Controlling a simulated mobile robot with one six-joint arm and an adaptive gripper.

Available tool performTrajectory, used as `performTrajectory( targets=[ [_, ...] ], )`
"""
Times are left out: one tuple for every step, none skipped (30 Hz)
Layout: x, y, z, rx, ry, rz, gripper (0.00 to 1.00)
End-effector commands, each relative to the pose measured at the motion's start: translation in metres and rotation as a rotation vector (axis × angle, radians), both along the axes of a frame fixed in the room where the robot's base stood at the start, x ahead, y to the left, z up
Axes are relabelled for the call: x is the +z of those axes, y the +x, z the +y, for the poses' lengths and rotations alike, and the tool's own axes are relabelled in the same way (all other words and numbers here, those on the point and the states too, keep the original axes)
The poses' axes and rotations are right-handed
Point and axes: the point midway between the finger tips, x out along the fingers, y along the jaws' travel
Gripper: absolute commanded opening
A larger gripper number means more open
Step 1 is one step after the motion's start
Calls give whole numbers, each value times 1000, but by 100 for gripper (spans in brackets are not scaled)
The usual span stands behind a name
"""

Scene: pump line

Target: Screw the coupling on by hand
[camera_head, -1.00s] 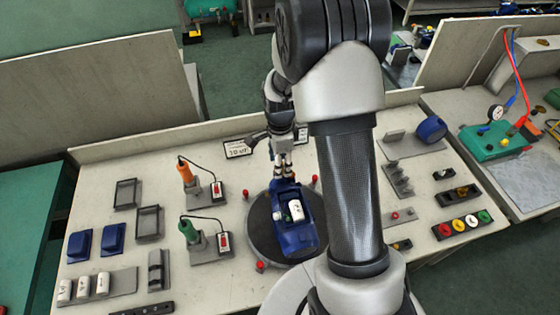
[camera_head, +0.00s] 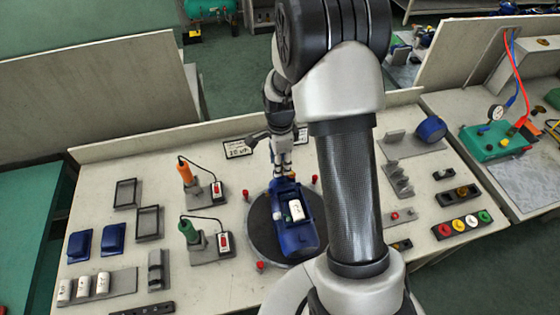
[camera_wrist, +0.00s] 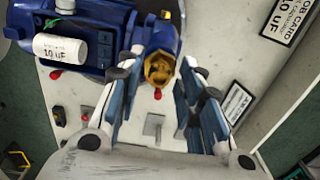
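The blue pump (camera_head: 292,240) lies on a dark round turntable (camera_head: 262,245), with a white capacitor marked 10 uF (camera_head: 296,210) on it. In the wrist view the pump (camera_wrist: 90,22) fills the upper left, and the capacitor (camera_wrist: 60,49) shows too. A brass-coloured coupling (camera_wrist: 160,68) is at the pump's end. My gripper (camera_wrist: 162,62) is open, with one finger on each side of the coupling; a gap shows at least on the right. In the head view my gripper (camera_head: 283,172) is at the pump's far end, and the coupling is hidden there.
Red posts (camera_head: 261,266) stand around the turntable. A job card (camera_wrist: 290,18) and a smaller label stand along the back wall. Trays and blue covers lie at the left.

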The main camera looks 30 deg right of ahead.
Motion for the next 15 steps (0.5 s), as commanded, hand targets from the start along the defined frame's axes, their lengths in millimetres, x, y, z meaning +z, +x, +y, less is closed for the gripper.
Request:
performTrajectory(
  targets=[
    [0,0,0,0,0,0,37],
    [0,0,0,0,0,0,37],
    [0,0,0,0,0,0,37],
    [0,0,0,0,0,0,37],
    [0,0,0,0,0,0,37],
    [0,0,0,0,0,0,37],
    [0,0,0,0,0,0,37],
    [0,0,0,2,0,0,37],
    [0,0,0,13,0,0,37],
    [0,0,0,32,0,0,37],
    [0,0,0,59,0,0,37],
    [0,0,0,105,0,0,37],
    [0,0,0,142,0,0,37],
    [0,0,0,177,0,0,37],
    [0,0,0,219,0,0,37]
  ],
)
